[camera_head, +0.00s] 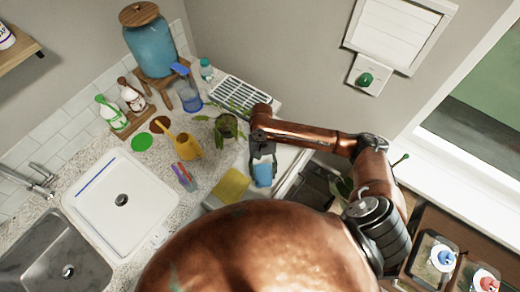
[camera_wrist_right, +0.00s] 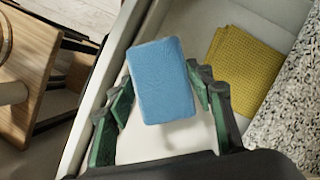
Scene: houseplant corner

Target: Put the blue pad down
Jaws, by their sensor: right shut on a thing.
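The blue pad (camera_head: 263,174) is a small rounded block. It shows large in the right wrist view (camera_wrist_right: 163,82). My right gripper (camera_head: 263,160) is shut on it, with the dark green fingers on either side of the pad in the wrist view (camera_wrist_right: 165,100). The pad hangs over a pale, tray-like surface (camera_wrist_right: 195,137) with a raised rim. I cannot tell how far above that surface it is. My left gripper is not in view.
A folded yellow cloth (camera_head: 233,186) lies beside the pad and also shows in the wrist view (camera_wrist_right: 240,70). A potted plant (camera_head: 227,127), a yellow watering can (camera_head: 187,146) and a blue-topped spray bottle (camera_head: 188,95) stand on the counter. A white basin (camera_head: 98,223) is at left.

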